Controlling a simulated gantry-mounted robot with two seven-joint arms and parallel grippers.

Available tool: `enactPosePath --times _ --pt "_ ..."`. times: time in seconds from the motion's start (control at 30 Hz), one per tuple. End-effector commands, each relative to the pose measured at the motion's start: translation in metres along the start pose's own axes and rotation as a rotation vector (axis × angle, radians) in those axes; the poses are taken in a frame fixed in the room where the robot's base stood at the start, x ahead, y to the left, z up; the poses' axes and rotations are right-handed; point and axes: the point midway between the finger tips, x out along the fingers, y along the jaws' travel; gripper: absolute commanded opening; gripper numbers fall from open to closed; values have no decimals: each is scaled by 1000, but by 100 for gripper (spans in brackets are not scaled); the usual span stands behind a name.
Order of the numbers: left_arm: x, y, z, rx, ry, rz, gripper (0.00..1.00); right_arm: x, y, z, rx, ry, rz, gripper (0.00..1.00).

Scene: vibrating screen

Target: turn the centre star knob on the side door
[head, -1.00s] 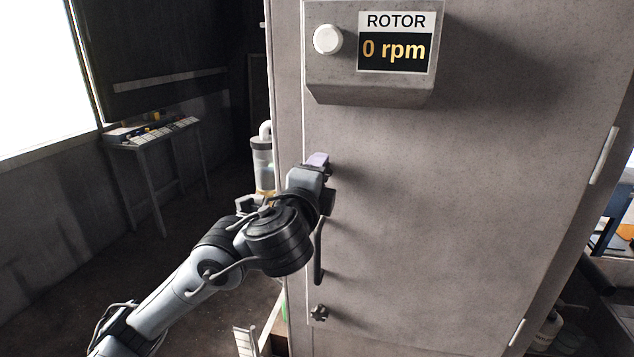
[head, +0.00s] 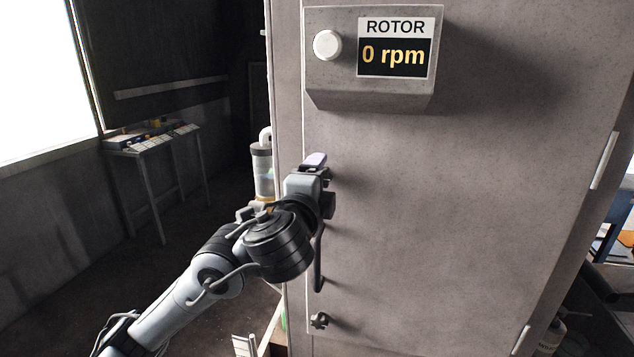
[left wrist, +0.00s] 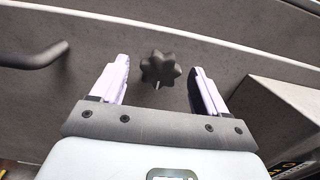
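A dark star knob (left wrist: 160,69) on the grey door shows in the left wrist view, between the two pale fingers of my open left gripper (left wrist: 160,82). The fingers stand on either side of it with a gap on each side; I cannot tell how far along its depth they reach. In the head view my left gripper (head: 320,165) is at the left edge of the side door (head: 450,200), above the curved handle, and its own wrist hides that knob. Another star knob (head: 319,321) shows low on the door. My right gripper is not in view.
The rotor box (head: 370,85) with a white button and a "0 rpm" display juts out above my gripper. The dark bar handle (head: 319,262) is just below; it also shows in the left wrist view (left wrist: 35,58). A control desk (head: 150,140) stands far left.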

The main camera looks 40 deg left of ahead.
Motion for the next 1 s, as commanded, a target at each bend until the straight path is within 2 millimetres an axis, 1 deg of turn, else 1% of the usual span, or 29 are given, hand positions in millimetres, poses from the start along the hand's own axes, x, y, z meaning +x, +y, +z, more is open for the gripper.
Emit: enactPosePath --times 0.23,0.37,0.47,0.8,1.0 --pt "-1 0 0 1 0 0 74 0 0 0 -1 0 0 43" --pt "-7 -1 -1 1 3 -1 74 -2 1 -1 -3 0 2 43" --pt "-19 -1 -1 0 3 -1 74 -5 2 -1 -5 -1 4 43" --pt "-76 -1 -1 -1 3 0 74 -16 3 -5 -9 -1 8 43" --pt "-100 -1 0 0 1 -1 74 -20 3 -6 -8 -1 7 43"
